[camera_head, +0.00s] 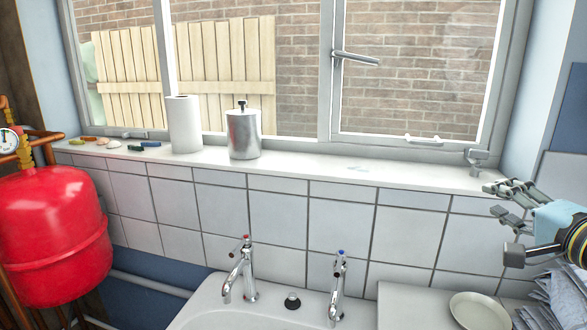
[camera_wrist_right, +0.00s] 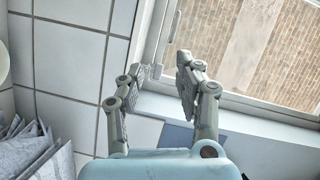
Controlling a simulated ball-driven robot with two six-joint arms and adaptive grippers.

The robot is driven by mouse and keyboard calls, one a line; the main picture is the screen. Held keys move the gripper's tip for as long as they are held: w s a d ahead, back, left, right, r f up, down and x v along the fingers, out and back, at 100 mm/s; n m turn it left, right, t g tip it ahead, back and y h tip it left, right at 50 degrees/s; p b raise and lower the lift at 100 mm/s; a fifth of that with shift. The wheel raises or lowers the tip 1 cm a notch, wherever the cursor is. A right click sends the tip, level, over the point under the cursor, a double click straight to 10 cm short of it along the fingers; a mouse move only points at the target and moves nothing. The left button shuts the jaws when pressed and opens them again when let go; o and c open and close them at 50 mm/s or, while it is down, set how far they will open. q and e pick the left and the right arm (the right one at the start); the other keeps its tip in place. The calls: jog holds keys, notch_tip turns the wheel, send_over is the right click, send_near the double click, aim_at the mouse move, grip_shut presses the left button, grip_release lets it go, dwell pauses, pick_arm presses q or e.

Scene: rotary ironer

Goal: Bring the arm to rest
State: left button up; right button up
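My right gripper (camera_head: 492,200) is at the right side of the head view, in front of the tiled wall and just below the right end of the window sill. In the right wrist view its two grey fingers (camera_wrist_right: 160,68) stand apart with nothing between them, so it is open and empty. The light blue gripper body (camera_wrist_right: 160,165) shows at the bottom of that view. My left arm and left gripper are not in view.
The white sill (camera_head: 310,168) holds a paper roll (camera_head: 184,124) and a metal canister (camera_head: 244,133). Taps (camera_head: 240,270) stand over the basin below. A red tank (camera_head: 50,235) is at left. A plate (camera_head: 480,312) and grey folded cloths or papers (camera_head: 560,295) lie below my right gripper.

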jog(key=s+a+f+n+g+h, duration=0.1)
jog(key=s+a+f+n+g, duration=0.25)
jog(key=s+f, duration=0.3)
jog(key=s+a+f+n+g+h, duration=0.1)
jog(key=s+a+f+n+g, duration=0.3)
jog(key=s, duration=0.4)
jog(key=s+a+f+n+g, duration=0.25)
jog(key=s+n+g, duration=0.45)
jog(key=s, duration=1)
jog(key=s+d+f+b, duration=0.15)
jog(key=f+b, duration=0.55)
jog(key=f, duration=1.4)
jog(key=s+d+f+b, duration=0.15)
jog(key=f+b, duration=0.45)
jog(key=f, duration=1.6)
pick_arm(q)
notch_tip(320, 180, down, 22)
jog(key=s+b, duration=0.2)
jog(key=b, duration=0.7)
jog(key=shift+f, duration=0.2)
pick_arm(e)
jog(key=s+f, duration=0.8)
jog(key=f, duration=0.3)
jog(key=s+f+g, duration=0.1)
jog(key=s+f, duration=0.8)
jog(key=f, duration=0.2)
jog(key=shift+d+f, duration=0.35)
jog(key=shift+d, duration=0.05)
jog(key=shift+s+g, duration=0.1)
jog(key=shift+g, duration=0.25)
